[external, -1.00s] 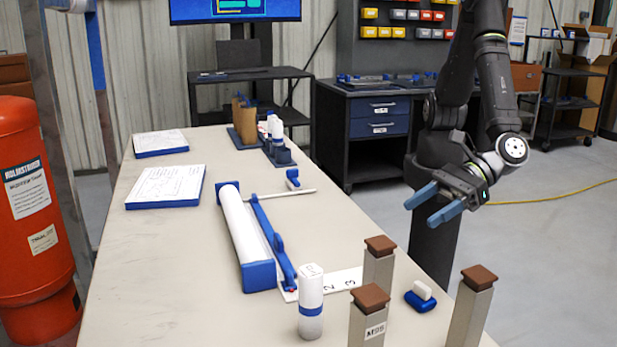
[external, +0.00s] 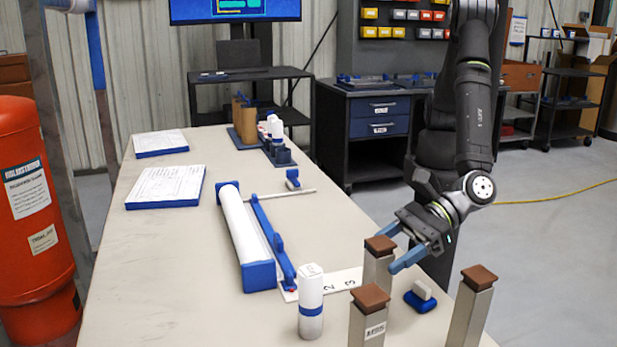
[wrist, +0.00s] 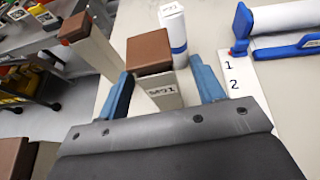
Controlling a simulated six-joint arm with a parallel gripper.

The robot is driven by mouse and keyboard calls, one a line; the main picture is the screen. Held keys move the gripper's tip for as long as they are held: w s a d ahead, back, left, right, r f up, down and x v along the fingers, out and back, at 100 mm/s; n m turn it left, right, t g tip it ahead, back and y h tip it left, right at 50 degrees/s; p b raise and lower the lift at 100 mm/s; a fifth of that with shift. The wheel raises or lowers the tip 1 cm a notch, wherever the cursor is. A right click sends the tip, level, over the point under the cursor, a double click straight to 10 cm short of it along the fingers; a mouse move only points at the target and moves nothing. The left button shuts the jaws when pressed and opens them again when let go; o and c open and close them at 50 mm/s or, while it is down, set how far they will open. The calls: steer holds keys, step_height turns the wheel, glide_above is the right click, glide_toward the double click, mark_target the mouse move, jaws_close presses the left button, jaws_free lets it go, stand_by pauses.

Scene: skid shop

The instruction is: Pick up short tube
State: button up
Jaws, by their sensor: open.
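Three square metal tubes with brown caps stand upright at the near right of the table: a rear one (external: 378,268), a front one (external: 368,327) with a label, and a right one (external: 470,315). I cannot tell for sure which is the short tube. My gripper (external: 387,251) is open and empty, tilted down beside the rear tube. In the wrist view, a labelled, brown-capped tube (wrist: 152,92) appears between my blue fingers (wrist: 163,92), apparently the rear one. Another tube (wrist: 92,45) stands at upper left. Contact with the fingers is not clear.
A white bottle with a blue band (external: 311,305) stands left of the tubes. A numbered white strip (external: 343,281) and a blue holder with a white roll (external: 258,278) lie further left. The table's left side is mostly clear.

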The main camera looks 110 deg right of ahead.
mark_target(369, 270)
steer(key=x, duration=0.3)
steer(key=shift+w+a+f, duration=0.1)
steer(key=shift+a+f, duration=0.05)
steer(key=shift+f, duration=0.35)
steer(key=shift+w+a+f, duration=0.1)
steer(key=shift+w+f, duration=0.15)
steer(key=shift+w, duration=0.3)
steer(key=c, duration=1.2)
steer(key=shift+r, duration=0.1)
steer(key=shift+c, duration=0.7)
steer(key=shift+r, duration=0.1)
